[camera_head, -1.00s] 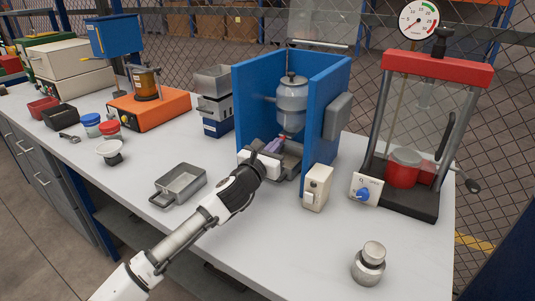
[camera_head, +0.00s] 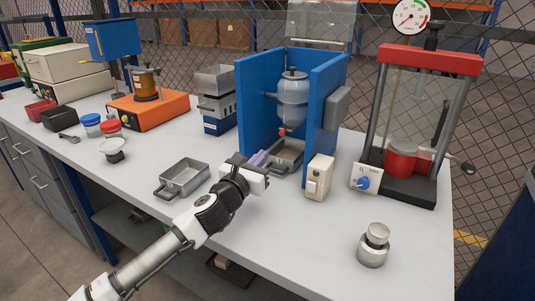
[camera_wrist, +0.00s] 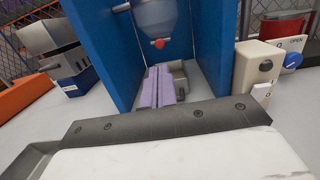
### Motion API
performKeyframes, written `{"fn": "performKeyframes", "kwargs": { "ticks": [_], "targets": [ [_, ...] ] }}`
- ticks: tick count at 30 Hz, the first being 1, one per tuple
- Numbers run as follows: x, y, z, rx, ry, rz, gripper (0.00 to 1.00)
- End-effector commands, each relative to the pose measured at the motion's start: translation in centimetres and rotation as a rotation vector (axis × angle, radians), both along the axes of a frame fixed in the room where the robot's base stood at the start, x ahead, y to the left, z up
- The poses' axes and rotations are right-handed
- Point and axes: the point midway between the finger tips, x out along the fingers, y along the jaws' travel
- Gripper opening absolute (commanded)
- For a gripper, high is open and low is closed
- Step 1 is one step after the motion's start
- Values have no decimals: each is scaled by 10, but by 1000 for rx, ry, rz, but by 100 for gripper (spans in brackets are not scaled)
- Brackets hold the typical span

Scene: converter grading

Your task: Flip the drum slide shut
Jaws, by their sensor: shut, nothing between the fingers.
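The grey drum (camera_head: 292,98) hangs between the blue panels of its housing (camera_head: 327,110), and it also shows in the wrist view (camera_wrist: 160,16). A small red knob (camera_head: 283,133), likely the slide's, sits at the drum's lower end and shows in the wrist view (camera_wrist: 158,43). I cannot tell the slide plate itself. My gripper (camera_head: 262,156) is in front of the housing, below and apart from the red knob. Its purple fingers (camera_wrist: 157,72) are together and hold nothing.
A grey tray (camera_head: 288,152) lies under the drum, partly behind my fingers. A cream switch box (camera_head: 319,178) stands at the housing's right front. Another metal tray (camera_head: 183,178) lies to the left. A press (camera_head: 408,190) stands at the right. The front bench is mostly clear.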

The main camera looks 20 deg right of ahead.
Motion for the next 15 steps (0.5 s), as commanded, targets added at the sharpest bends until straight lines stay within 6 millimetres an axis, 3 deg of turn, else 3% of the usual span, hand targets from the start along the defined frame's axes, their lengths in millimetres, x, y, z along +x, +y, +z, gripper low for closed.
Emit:
{"fn": "performKeyframes", "kwargs": {
  "ticks": [6,15],
  "targets": [
    [-19,24,-3,1,-1,2,0],
    [-25,30,-3,0,0,0,0]
  ]
}}
